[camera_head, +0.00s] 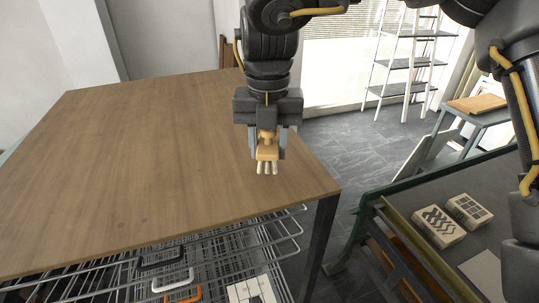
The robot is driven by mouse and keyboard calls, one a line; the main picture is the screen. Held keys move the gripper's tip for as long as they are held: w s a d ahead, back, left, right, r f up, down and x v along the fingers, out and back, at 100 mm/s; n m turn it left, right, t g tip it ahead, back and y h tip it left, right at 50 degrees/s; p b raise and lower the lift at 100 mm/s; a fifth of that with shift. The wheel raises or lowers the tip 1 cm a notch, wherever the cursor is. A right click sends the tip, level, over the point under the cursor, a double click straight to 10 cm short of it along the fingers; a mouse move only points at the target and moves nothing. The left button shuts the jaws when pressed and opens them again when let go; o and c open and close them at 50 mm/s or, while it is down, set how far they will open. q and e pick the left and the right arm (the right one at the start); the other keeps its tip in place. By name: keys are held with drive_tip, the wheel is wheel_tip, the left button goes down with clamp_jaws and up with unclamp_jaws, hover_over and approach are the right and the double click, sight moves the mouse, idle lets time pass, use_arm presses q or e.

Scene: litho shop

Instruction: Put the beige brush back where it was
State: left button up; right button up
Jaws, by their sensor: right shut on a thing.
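The beige brush (267,153) has a tan wooden body and pale bristle tufts that point down.
The table top is otherwise bare. Wire racks (210,255) sit below it. At right, a green-framed bench (420,185) bears two patterned blocks, one with wavy lines (438,226) and one with a grid (469,210). A white shelf ladder (405,65) stands behind.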

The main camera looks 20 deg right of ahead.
sight(270, 160)
drive_tip(key=f, duration=0.3)
drive_tip(key=shift+w+d+f+p, duration=0.15)
drive_tip(key=shift+w+d+p, duration=0.1)
drive_tip(key=shift+p, duration=0.15)
drive_tip(key=shift+f, duration=0.2)
drive_tip(key=shift+a, duration=0.1)
drive_tip(key=shift+s+f, duration=0.1)
drive_tip(key=shift+f, duration=0.05)
drive_tip(key=o, duration=1)
drive_tip(key=shift+c, duration=0.2)
